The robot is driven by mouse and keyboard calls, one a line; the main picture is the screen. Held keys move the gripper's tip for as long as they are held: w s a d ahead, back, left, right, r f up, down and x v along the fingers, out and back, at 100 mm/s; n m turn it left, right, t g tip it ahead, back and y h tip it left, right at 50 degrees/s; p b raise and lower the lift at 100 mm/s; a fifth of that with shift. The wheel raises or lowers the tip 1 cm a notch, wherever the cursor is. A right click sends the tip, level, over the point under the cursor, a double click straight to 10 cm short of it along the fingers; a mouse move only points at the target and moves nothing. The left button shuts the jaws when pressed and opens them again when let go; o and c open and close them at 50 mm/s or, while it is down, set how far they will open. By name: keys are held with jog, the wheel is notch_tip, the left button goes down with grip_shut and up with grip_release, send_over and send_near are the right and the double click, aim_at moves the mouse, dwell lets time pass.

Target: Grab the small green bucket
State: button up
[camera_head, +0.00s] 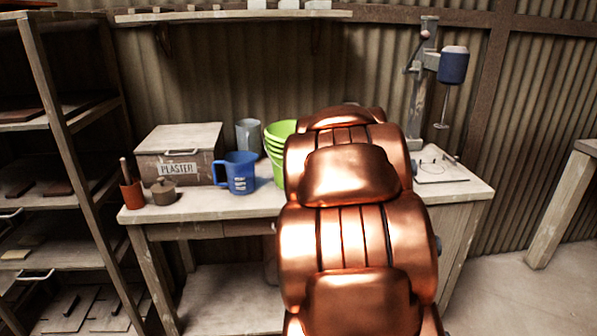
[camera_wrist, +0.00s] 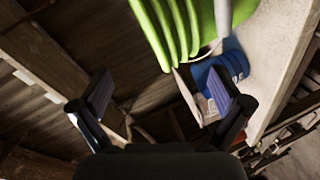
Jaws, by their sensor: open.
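The green bucket (camera_head: 275,146) stands on the workbench, right of a blue mug; my copper arm hides its right side. It shows several stacked rim-like bands, and I cannot tell if it is one bucket or a nested stack. In the wrist view the green bucket (camera_wrist: 185,28) fills the top middle, beyond the fingertips. My gripper (camera_wrist: 160,88) is open, with its dark fingers apart and nothing between them. The bucket lies ahead of the fingers, not between them. My gripper is hidden behind my arm in the head view.
The blue mug (camera_head: 237,173), a grey mug (camera_head: 249,135) and a plaster box (camera_head: 180,152) stand left of the bucket. A small lidded pot (camera_head: 163,191) and a tool cup (camera_head: 131,193) are near the bench's left edge. A mixer stand (camera_head: 418,90) rises at right.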

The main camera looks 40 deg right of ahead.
jog(key=s+d+f+n+t+y+b, duration=0.2)
jog(key=d+f+n+t+y+b, duration=0.25)
jog(key=f+n+y, duration=0.35)
jog(key=w+r+n+h, duration=0.1)
jog(key=w+r, duration=0.1)
jog(key=w, duration=0.5)
jog(key=shift+w+n, duration=0.2)
jog(key=shift+n, duration=0.1)
jog(key=shift+t, duration=0.25)
jog(key=shift+c, duration=0.3)
